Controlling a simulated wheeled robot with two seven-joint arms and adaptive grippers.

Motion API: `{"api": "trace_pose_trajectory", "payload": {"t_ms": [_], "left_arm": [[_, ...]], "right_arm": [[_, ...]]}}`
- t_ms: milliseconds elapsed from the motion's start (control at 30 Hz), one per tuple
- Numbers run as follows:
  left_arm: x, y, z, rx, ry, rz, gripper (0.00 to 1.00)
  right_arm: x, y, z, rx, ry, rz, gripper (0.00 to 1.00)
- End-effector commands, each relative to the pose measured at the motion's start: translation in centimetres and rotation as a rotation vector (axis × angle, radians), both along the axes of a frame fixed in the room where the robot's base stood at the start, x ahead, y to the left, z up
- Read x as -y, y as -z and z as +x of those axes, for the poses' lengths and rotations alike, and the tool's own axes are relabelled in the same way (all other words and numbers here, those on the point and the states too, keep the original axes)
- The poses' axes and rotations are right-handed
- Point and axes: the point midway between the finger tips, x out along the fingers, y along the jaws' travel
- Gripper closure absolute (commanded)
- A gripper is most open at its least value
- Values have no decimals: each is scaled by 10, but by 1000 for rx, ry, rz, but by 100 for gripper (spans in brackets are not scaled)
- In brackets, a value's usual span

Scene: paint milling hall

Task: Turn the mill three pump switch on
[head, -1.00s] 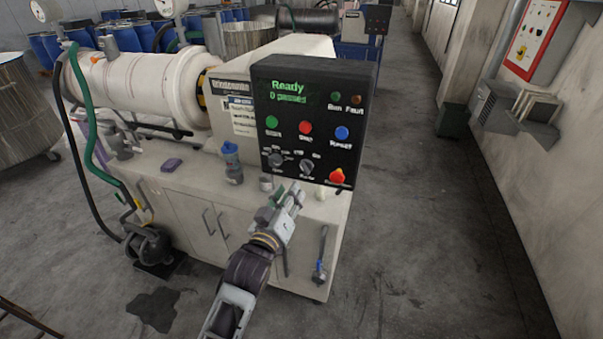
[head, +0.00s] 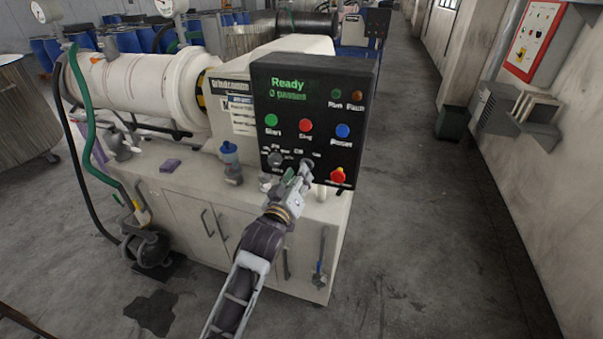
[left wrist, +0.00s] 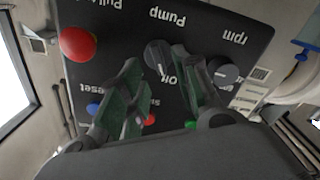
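The black control panel (head: 262,92) stands on the mill's cabinet, and its screen reads "Ready". The Pump switch (left wrist: 156,56), a dark round knob with a pale pointer line, shows in the inverted left wrist view below its "Pump" label. In the head view the left gripper (head: 298,176) is at the panel's lower part and partly covers this switch. In the left wrist view the left gripper's green-padded fingers (left wrist: 158,68) are apart, with the knob between their tips. I cannot tell whether they touch it. My right gripper is not in view.
A second dark knob (left wrist: 223,71), labelled rpm, sits close beside one finger. The red emergency knob (head: 337,175) is right of the gripper. Green (head: 271,120), red (head: 305,125) and blue (head: 343,131) buttons sit above. A blue-capped bottle (head: 231,160) stands on the cabinet top.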

Motion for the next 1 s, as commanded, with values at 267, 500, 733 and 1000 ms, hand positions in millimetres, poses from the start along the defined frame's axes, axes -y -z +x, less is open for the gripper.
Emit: {"api": "trace_pose_trajectory", "payload": {"t_ms": [267,500,733,1000], "left_arm": [[6,1,19,0,0,1,68],[10,0,30,0,0,-1,68],[11,-1,32,0,0,-1,68],[11,0,32,0,0,0,79]], "right_arm": [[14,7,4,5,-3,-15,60],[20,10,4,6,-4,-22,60],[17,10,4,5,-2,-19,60],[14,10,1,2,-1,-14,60]]}}
